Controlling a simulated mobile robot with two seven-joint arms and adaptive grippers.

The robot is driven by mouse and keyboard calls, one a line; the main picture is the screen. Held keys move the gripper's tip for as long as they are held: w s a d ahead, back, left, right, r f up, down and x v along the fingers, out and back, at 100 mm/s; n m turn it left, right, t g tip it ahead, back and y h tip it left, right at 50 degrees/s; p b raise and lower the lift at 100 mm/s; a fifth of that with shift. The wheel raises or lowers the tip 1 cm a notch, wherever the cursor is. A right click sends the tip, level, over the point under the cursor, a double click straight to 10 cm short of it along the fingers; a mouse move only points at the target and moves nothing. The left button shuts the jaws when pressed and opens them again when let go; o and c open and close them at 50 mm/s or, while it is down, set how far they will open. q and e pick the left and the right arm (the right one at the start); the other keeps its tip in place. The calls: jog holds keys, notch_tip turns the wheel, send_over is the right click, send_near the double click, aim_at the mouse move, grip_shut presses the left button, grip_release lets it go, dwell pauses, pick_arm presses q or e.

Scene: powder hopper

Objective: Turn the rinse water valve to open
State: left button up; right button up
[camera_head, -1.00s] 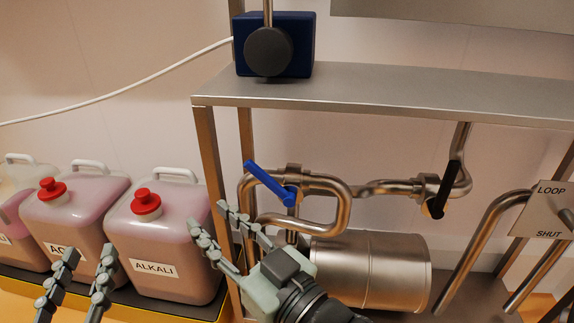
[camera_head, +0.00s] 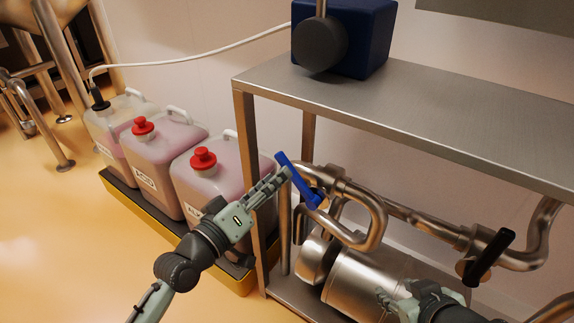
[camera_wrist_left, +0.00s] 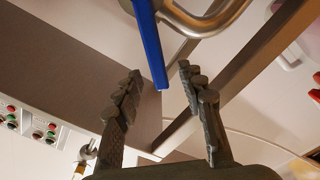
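A valve with a blue lever handle (camera_head: 298,180) sits on the steel pipework under the shelf. The lever slants from upper left down to its pivot on the right. My left gripper (camera_head: 284,176) is at the lever's upper end. In the left wrist view, the blue lever (camera_wrist_left: 149,42) reaches down to the gap between the fingers of my open left gripper (camera_wrist_left: 160,88), with space visible on both sides. My right gripper (camera_head: 386,299) is low in front of the steel cylinder; its opening is unclear. I see no label on the blue valve.
A black-handled valve (camera_head: 489,257) is farther right on the pipe. A steel shelf (camera_head: 430,110) runs above, with its front-left leg (camera_head: 250,190) close to my left gripper. Red-capped canisters (camera_head: 160,175) stand in a tray at left. A steel cylinder (camera_head: 365,283) lies below.

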aim_at(298, 180)
pick_arm(q)
jog(key=x, duration=0.5)
jog(key=shift+d, duration=0.25)
grip_shut()
